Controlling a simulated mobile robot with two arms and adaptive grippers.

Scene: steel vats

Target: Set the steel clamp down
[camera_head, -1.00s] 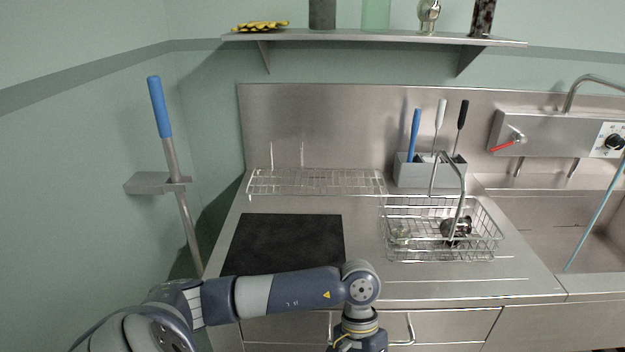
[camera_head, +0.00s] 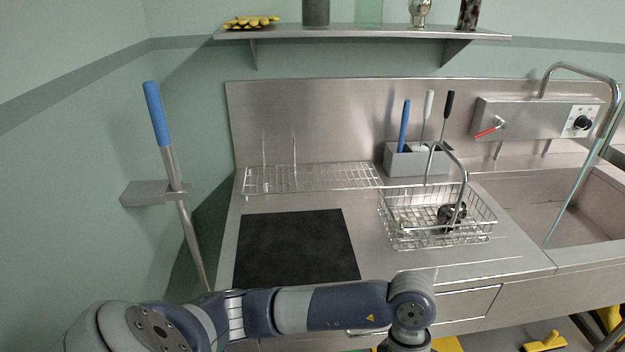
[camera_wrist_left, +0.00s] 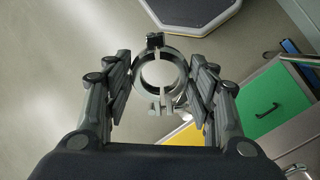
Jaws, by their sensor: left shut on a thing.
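The steel clamp (camera_wrist_left: 139,78) is a shiny ring with a small dark hinge piece at its top and a wing-nut-like part below. It shows only in the left wrist view, with grey floor behind it. My left gripper (camera_wrist_left: 162,78) is shut on it, with one finger on each side of the ring. In the head view my left arm crosses the bottom and bends down at the right, so the gripper and clamp are out of that frame. My right gripper is not in view.
A bare black mat (camera_head: 295,245) lies on the steel counter. Behind it is a wire rack (camera_head: 320,178); to its right, a wire basket (camera_head: 400,240) holds a dark round item. A grey holder (camera_head: 405,160) with brushes and a sink (camera_head: 560,200) are beyond. A green cabinet (camera_wrist_left: 273,100) shows near the clamp.

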